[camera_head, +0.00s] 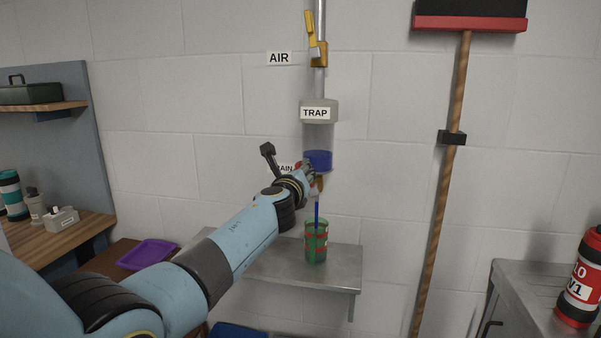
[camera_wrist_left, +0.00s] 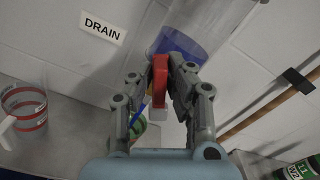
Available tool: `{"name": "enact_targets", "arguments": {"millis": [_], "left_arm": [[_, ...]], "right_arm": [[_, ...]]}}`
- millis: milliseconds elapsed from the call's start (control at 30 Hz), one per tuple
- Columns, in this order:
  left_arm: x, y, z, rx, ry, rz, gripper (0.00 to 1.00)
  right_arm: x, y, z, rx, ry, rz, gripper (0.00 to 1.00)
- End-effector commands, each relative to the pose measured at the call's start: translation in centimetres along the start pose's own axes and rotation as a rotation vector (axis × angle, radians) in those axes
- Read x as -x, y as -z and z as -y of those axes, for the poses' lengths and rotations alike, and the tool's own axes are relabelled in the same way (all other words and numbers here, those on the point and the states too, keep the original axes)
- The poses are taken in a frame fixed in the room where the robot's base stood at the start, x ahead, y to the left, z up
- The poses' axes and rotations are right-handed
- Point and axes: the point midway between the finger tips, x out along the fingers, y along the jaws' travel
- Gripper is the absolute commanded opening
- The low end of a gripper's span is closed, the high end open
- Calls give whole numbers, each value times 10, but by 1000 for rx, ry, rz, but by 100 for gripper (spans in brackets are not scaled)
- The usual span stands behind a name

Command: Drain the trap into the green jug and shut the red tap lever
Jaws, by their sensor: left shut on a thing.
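The trap (camera_head: 318,112) hangs on the wall pipe, with blue liquid (camera_head: 318,160) low in its clear bowl. The bowl also shows in the left wrist view (camera_wrist_left: 205,22). A blue stream (camera_head: 317,212) runs from the brass drain tap (camera_head: 319,185) down into the green jug (camera_head: 316,242). The jug stands upright on the metal shelf under the tap. My left gripper (camera_head: 306,178) is at the tap. In the left wrist view, its fingers (camera_wrist_left: 165,88) are shut on the red tap lever (camera_wrist_left: 159,75). My right gripper is not in view.
A clear vessel with red bands (camera_wrist_left: 25,105) stands at the left in the wrist view. The metal shelf (camera_head: 335,265) has bare room right of the jug. A yellow lever (camera_head: 312,30) sits above the trap. A broom (camera_head: 452,138) hangs at the right.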

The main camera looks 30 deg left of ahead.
Motion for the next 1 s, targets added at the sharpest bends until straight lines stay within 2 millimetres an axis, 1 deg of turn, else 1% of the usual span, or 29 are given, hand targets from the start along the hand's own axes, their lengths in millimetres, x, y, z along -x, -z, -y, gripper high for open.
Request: {"name": "enact_targets", "arguments": {"millis": [33, 133, 167, 300, 567, 667, 767, 867, 1000], "left_arm": [[1, 4, -2, 0, -3, -6, 0], [1, 4, -2, 0, -3, -6, 0], [1, 4, -2, 0, -3, -7, 17], [1, 3, -2, 1, -2, -5, 35], [1, 2, -1, 2, -1, -2, 35], [5, 2, -1, 2, -1, -1, 35], [14, 2, -1, 4, -2, -1, 35], [29, 2, -1, 5, -1, -3, 35], [60, 3, -1, 5, -1, -3, 35]], "right_arm": [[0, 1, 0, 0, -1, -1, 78], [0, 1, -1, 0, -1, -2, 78], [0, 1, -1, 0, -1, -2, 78], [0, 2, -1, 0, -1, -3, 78], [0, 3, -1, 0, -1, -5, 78], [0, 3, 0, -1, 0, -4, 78], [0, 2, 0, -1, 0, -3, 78], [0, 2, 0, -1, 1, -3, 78], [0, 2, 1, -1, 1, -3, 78]]}}
